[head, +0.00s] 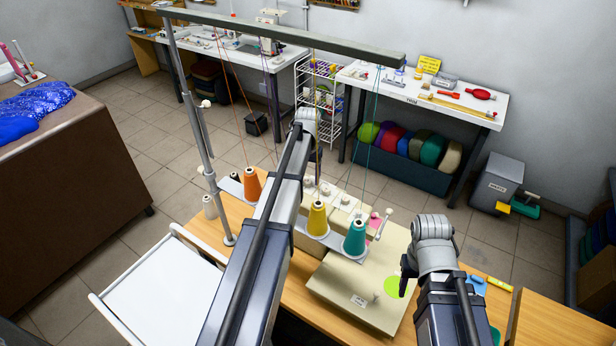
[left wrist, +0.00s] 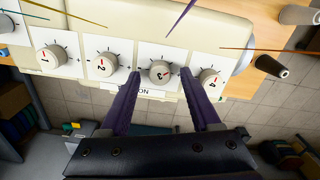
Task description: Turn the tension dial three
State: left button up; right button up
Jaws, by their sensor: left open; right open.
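In the left wrist view a row of tension dials, cream knobs with red marks, sits on white plates on the front of a cream machine (head: 345,283). In the head view my left arm hides the left gripper.
Orange (head: 252,186), yellow (head: 318,220) and teal (head: 355,238) thread cones stand around the machine, with threads running up to an overhead bar (head: 290,34). A metal pole (head: 195,130) rises at left. A white tray (head: 165,295) is at lower left.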

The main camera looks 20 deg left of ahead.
aim_at(308, 180)
pick_arm(q)
notch_tip(308, 180, up, 7)
jog(key=p, duration=0.6)
jog(key=shift+r+p, duration=0.15)
jog(key=shift+p, duration=0.2)
